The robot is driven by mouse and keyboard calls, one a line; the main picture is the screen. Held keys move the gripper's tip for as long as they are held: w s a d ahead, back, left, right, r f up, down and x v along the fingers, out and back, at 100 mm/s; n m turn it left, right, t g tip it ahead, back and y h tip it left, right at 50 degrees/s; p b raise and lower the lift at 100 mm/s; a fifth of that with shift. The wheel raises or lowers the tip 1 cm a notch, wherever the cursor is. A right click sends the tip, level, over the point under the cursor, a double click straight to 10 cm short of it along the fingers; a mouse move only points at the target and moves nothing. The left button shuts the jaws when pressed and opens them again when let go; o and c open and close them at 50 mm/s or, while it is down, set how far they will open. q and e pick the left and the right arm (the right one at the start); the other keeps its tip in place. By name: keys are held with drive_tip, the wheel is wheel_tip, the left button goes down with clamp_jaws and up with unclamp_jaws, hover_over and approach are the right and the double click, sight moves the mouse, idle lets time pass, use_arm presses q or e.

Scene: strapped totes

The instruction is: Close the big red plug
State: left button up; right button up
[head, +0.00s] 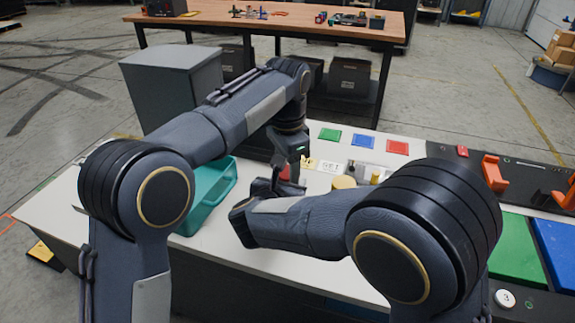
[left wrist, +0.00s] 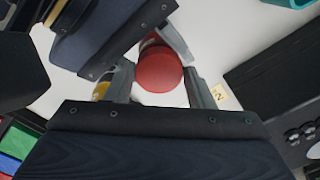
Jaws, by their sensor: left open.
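The big red plug shows in the left wrist view as a round red piece (left wrist: 160,70), with a smaller red and white part behind its upper edge. In the head view only a bit of red (head: 285,172) shows beneath my left gripper (head: 289,178). In the left wrist view my left gripper (left wrist: 162,86) is open, one finger on each side of the red piece; contact cannot be told. My right gripper (head: 262,188) is close beside it, and its dark body and a grey finger show in the wrist view. Its jaw opening is hidden.
A teal bin (head: 207,195) stands on the white table at the left. Green, blue and red pads (head: 363,140) lie at the back. A yellow round piece (head: 344,183) and small parts are right of the grippers. A black panel with orange handles (head: 492,172) is at the right.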

use_arm(q)
drive_tip(key=shift+o, duration=0.3)
drive_tip(key=shift+s+d+f, duration=0.1)
drive_tip(key=shift+s+f, duration=0.05)
drive_tip(key=shift+f, duration=0.55)
use_arm(e)
drive_tip(key=shift+w+a+r, duration=0.1)
drive_tip(key=shift+a+r, duration=0.15)
drive_tip(key=shift+r, duration=0.15)
clamp_jaws()
use_arm(q)
drive_tip(key=o, duration=0.4)
drive_tip(key=shift+s+d, duration=0.1)
drive_tip(key=shift+r, duration=0.1)
drive_tip(key=r, duration=0.9)
drive_tip(key=shift+w+a+r, duration=0.1)
drive_tip(key=shift+w+a, duration=0.2)
use_arm(e)
drive_tip(key=shift+d+f, duration=0.2)
drive_tip(key=shift+f, duration=0.05)
drive_tip(key=o, duration=1.4)
unclamp_jaws()
drive_tip(key=shift+o, duration=0.2)
